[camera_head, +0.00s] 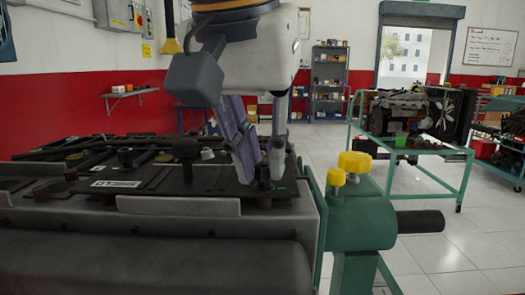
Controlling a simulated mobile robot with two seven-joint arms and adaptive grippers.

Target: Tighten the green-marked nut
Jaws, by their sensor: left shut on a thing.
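My left gripper (262,180) comes down from the top middle in the head view. Its two grey-purple fingers reach the right end of the engine's black top cover (200,182). The fingers are closed around a small dark nut or stud (263,173) standing on the cover, one finger on each side. A small green trace seems to show on the cover beside the right fingertip, but it is too small to be sure of. The fingertips partly hide the spot. My right gripper is not in view.
The engine block (180,228) fills the lower left. Dark knobs (186,150) stand on the cover left of the gripper. A green stand (362,218) with yellow knobs (354,162) is close at right. Another engine (405,110) rests on a green cart (466,168). Open tiled floor lies between.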

